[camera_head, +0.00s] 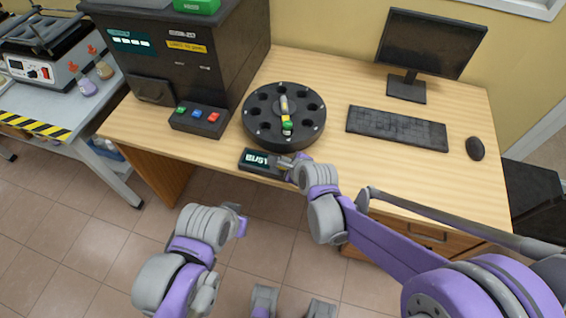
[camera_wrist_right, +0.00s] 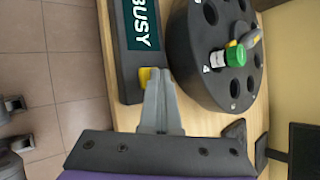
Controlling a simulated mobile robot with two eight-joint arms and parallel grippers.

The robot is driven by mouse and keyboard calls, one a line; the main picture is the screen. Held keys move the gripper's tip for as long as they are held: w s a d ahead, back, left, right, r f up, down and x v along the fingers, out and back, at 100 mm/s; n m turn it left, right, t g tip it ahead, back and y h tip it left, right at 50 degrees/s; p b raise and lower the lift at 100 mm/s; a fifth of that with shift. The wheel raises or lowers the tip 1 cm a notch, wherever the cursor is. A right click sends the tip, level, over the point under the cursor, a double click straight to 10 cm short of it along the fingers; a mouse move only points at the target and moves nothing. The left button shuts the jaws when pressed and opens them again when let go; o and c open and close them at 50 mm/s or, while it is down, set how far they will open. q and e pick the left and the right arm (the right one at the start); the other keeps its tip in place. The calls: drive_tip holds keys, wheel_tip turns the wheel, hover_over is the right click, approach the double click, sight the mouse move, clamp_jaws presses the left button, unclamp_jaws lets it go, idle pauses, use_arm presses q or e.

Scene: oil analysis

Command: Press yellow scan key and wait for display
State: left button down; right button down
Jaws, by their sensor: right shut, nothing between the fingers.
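The small black scan box (camera_head: 250,164) lies at the desk's front edge, and its display (camera_head: 257,159) reads BUSY. In the right wrist view the display (camera_wrist_right: 141,22) also reads BUSY. The yellow key (camera_wrist_right: 146,74) sits at the box's near end. My right gripper (camera_wrist_right: 157,75) is shut and empty, its fingertips at the yellow key; I cannot tell how firmly they touch. It also shows in the head view (camera_head: 285,163), covering that end of the box. My left gripper (camera_head: 240,222) hangs in front of the desk; its fingers are too unclear to judge.
A round black carousel (camera_head: 258,128) holding a green-capped vial (camera_head: 287,122) stands just behind the box. A dark machine with coloured buttons (camera_head: 196,118) is at left. A keyboard (camera_head: 397,128), mouse (camera_head: 475,148) and monitor (camera_head: 428,45) are at right.

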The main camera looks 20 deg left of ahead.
drive_tip(key=shift+r, duration=0.1)
drive_tip(key=shift+r+p, duration=0.65)
drive_tip(key=shift+r, duration=0.2)
drive_tip(key=shift+r+p, duration=1.65)
drive_tip(key=shift+r, duration=0.9)
drive_tip(key=shift+f, duration=0.1)
